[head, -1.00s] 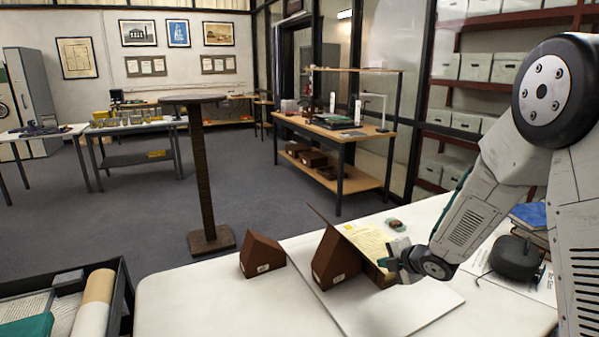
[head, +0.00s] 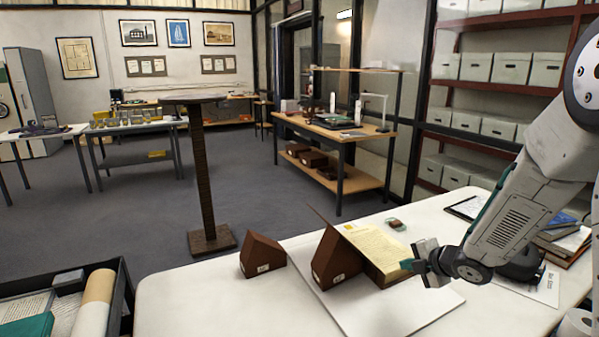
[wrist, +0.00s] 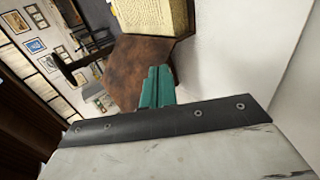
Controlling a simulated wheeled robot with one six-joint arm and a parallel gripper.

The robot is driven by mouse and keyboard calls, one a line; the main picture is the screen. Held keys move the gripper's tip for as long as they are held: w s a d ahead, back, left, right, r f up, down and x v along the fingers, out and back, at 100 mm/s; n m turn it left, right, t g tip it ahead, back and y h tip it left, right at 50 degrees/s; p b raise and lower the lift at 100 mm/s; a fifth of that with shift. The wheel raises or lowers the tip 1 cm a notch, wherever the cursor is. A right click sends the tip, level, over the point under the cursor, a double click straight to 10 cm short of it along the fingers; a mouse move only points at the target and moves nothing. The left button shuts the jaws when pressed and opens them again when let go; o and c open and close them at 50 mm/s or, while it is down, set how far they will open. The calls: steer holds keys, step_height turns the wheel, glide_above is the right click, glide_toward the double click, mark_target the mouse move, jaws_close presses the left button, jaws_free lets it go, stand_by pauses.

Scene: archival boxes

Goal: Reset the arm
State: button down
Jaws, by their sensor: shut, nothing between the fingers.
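My gripper (head: 416,264) is at the right side of the white table in the head view, just right of the open archival box (head: 338,262). Its green fingers also show in the wrist view (wrist: 157,86), closed together with nothing between them. The brown box has its lid raised, and a stack of yellowish papers (head: 378,248) shows in its right part. The papers (wrist: 155,14) and a brown box panel (wrist: 140,62) lie beyond the fingers in the wrist view. I cannot tell whether the fingertips touch the box.
A smaller closed brown box (head: 262,256) stands left of the open one. A pale board (head: 415,312) lies under the open box. A small item (head: 395,224) lies behind the papers. Books (head: 565,243) and a dark object (head: 522,266) are at the right. A black-edged bin (head: 122,290) is front left.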

steer(key=shift+s+d+r, duration=0.25)
steer(key=shift+s+d, duration=0.2)
